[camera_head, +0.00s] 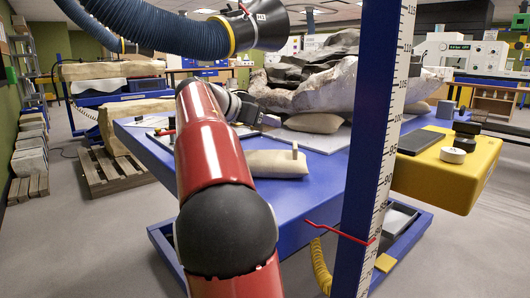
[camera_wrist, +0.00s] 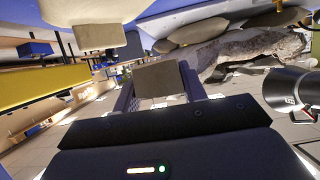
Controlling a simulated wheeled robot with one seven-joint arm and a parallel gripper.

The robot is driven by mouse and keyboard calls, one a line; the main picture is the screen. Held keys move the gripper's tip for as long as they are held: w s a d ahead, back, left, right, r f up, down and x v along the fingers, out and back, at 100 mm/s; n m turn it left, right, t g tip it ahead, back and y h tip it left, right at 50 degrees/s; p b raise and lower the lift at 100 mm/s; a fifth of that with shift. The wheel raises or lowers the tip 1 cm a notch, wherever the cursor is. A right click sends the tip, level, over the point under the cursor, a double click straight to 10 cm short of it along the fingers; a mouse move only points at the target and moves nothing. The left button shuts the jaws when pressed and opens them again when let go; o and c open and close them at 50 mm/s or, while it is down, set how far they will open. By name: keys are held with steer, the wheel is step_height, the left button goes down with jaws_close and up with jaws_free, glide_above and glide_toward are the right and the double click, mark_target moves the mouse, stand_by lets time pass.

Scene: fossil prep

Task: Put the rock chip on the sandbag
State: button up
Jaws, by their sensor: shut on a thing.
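My gripper (camera_wrist: 160,88) is shut on the rock chip, a flat-faced grey-brown piece (camera_wrist: 158,78) between its two fingers in the wrist view. In the head view my gripper (camera_head: 257,116) is above the far part of the blue table, and I cannot make out the chip there. A beige sandbag (camera_head: 262,164) lies on the table's near part, below and to the right of my gripper, apart from it. A small upright grey piece (camera_head: 294,151) stands at it. In the tilted wrist view the sandbag (camera_wrist: 75,12) appears at upper left.
A large jacketed fossil (camera_head: 320,88) lies at the back, with another sandbag (camera_head: 314,123) under its edge. A blue hose with a dark nozzle (camera_head: 262,27) hangs above. A blue scale post (camera_head: 365,150) stands in front at right, with a yellow cabinet (camera_head: 435,180) behind it.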

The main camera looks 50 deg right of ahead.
mark_target(265, 152)
steer(key=shift+f+b, duration=0.45)
steer(key=shift+f, duration=2.55)
steer(key=shift+f, duration=0.1)
steer(key=o, duration=1.1)
steer(key=shift+c, duration=0.2)
steer(key=v, duration=1.2)
